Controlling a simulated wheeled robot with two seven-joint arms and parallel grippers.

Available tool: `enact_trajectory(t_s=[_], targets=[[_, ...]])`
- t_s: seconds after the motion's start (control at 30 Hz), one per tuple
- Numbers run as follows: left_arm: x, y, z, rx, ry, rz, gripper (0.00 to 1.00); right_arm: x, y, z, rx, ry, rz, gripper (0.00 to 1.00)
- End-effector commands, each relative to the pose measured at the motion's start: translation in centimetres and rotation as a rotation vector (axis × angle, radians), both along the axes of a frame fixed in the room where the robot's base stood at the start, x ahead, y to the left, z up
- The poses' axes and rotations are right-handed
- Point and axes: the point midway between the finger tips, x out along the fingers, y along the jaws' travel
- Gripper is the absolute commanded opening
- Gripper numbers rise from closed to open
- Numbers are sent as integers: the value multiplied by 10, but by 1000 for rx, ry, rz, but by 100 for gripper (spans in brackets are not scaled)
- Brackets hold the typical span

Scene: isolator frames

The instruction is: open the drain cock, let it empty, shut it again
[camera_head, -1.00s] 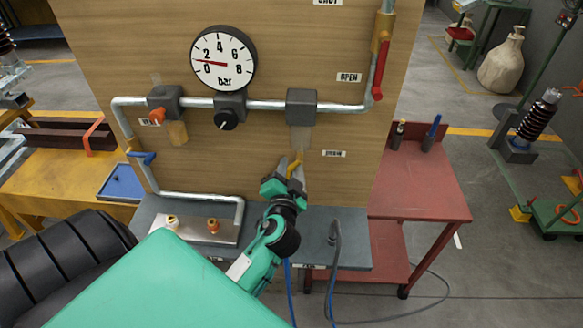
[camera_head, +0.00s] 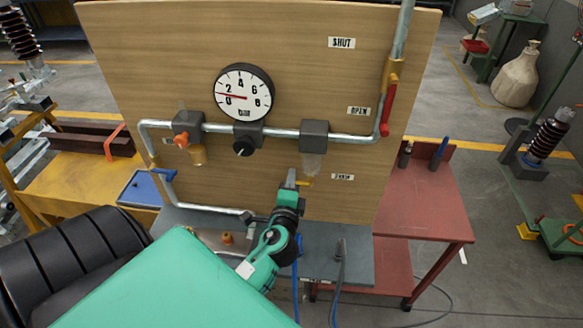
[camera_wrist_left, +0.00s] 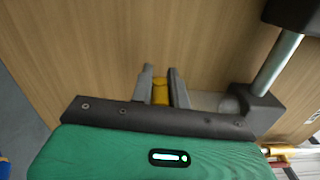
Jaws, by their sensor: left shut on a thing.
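The drain cock's yellow lever (camera_head: 306,183) shows beside my left gripper (camera_head: 293,178), below the clear bowl (camera_head: 312,163) of the right-hand grey block, near a small label (camera_head: 343,177). In the head view the lever lies roughly level, its visible part sticking out to the right of the fingers. In the left wrist view the yellow lever (camera_wrist_left: 160,91) sits between the two grey fingers of my left gripper (camera_wrist_left: 160,80), which is shut on it. The cock's body is mostly hidden. My right gripper is not in view.
A pressure gauge (camera_head: 243,92) reads low, near 1. A red lever (camera_head: 387,110) hangs on the right pipe near the OPEN label (camera_head: 359,111). An orange knob (camera_head: 181,140) and blue handle (camera_head: 163,171) are at left. A red cart (camera_head: 425,200) stands right.

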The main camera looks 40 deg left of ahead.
Motion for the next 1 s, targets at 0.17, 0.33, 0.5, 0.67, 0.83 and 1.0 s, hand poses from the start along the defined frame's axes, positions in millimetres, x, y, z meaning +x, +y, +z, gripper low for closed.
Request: enact_trajectory(t_s=[0.17,0.33,0.5,0.67,0.83,1.0], targets=[[0,-1,2,59,42,-1,0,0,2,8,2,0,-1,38],[-1,-1,2,87,59,-2,0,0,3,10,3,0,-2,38],[-1,-1,3,96,65,-2,0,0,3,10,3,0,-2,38],[0,-1,3,97,64,-2,0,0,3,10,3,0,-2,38],[0,-1,3,96,64,-2,25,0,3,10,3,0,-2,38],[0,-1,4,95,62,-2,38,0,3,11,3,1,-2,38]])
